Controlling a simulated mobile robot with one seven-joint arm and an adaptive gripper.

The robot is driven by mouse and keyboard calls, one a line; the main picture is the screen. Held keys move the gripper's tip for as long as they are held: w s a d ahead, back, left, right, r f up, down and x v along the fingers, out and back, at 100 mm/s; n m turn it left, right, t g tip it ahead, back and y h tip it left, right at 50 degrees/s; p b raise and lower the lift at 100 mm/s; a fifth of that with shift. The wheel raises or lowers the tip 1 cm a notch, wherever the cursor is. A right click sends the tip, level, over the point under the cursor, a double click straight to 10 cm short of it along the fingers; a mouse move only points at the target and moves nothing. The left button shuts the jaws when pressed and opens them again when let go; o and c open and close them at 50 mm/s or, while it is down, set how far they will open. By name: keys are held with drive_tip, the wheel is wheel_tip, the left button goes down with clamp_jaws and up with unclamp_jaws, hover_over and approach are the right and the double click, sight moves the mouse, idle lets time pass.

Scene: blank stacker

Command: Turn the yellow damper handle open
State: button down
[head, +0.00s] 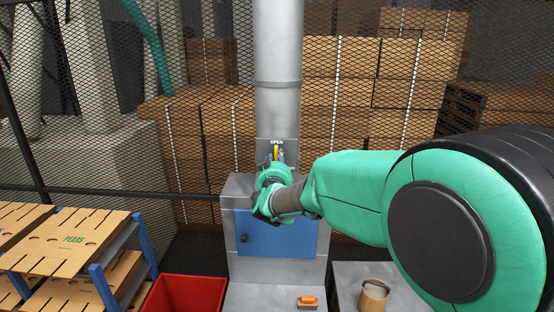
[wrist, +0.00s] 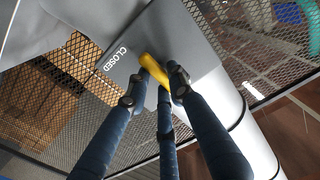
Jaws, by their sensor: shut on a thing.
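The yellow damper handle (head: 276,152) is on a grey plate (head: 263,146) on the vertical metal duct. My gripper (head: 281,157) reaches the plate from the front right and is shut on the handle; the fingers also show in the wrist view (wrist: 157,82). My wrist hides the lower part of the plate in the head view.
The duct (head: 278,45) rises from a grey machine with a blue door (head: 290,238). A red bin (head: 187,293), an orange-handled tool (head: 307,301) and a brown container (head: 373,295) are below. Cardboard blanks (head: 75,241) lie on a left rack. Mesh fencing stands behind.

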drive_tip(key=shift+f, duration=0.25)
drive_tip(key=c, duration=1.6)
unclamp_jaws()
drive_tip(key=shift+d, duration=0.1)
drive_tip(key=shift+c, duration=0.2)
drive_tip(key=shift+o, duration=0.3)
drive_tip(key=shift+r, duration=0.1)
drive_tip(key=shift+r, duration=0.1)
drive_tip(key=s, duration=1.2)
